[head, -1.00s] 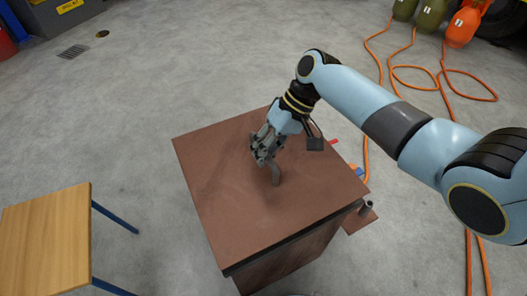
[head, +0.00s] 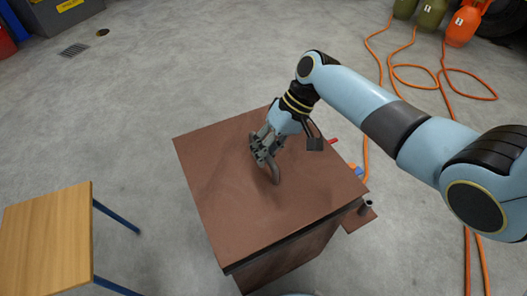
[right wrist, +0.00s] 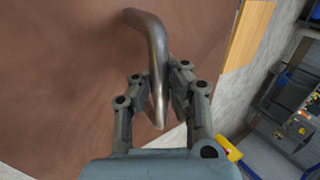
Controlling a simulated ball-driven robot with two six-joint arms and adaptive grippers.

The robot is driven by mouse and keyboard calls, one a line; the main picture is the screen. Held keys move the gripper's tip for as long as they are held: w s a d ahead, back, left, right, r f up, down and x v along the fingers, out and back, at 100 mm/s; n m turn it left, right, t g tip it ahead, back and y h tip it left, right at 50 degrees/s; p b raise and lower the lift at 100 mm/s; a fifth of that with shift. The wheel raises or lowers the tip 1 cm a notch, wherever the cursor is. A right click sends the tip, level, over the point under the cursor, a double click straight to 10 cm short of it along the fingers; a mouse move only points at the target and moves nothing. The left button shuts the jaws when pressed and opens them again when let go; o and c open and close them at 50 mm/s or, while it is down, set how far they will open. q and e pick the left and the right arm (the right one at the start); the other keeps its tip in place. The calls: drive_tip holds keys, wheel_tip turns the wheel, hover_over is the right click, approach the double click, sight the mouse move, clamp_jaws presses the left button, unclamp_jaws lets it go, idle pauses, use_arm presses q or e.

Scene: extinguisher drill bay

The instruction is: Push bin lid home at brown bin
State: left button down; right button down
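The brown bin (head: 288,270) stands on the floor in the middle of the head view. Its flat brown lid (head: 225,215) lies over the top, with a dark line along the front edge; I cannot tell how wide any gap is. A curved grey metal handle (head: 274,172) rises from the lid. My right gripper (head: 266,158) is at this handle, and its fingers close on the handle (right wrist: 156,60) from both sides in the right wrist view. The lid (right wrist: 60,70) fills the left there. My left gripper is not in view.
A wooden-topped table (head: 45,235) with blue legs stands at the left. A small post (head: 366,207) stands by the bin's right corner. Orange hoses (head: 410,75) run over the floor at the right, to several cylinders (head: 463,25).

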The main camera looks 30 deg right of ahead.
drive_tip(key=shift+w+f+b, duration=0.1)
drive_tip(key=shift+f+b, duration=0.65)
drive_tip(key=shift+f, duration=0.3)
drive_tip(key=shift+p, duration=0.3)
idle(0.6)
drive_tip(key=shift+f+b, duration=0.5)
drive_tip(key=shift+f, duration=0.25)
idle(0.7)
drive_tip(key=c, duration=1.4)
unclamp_jaws()
drive_tip(key=shift+s+f, duration=0.15)
drive_tip(key=shift+s, duration=0.05)
drive_tip(key=v, duration=1.2)
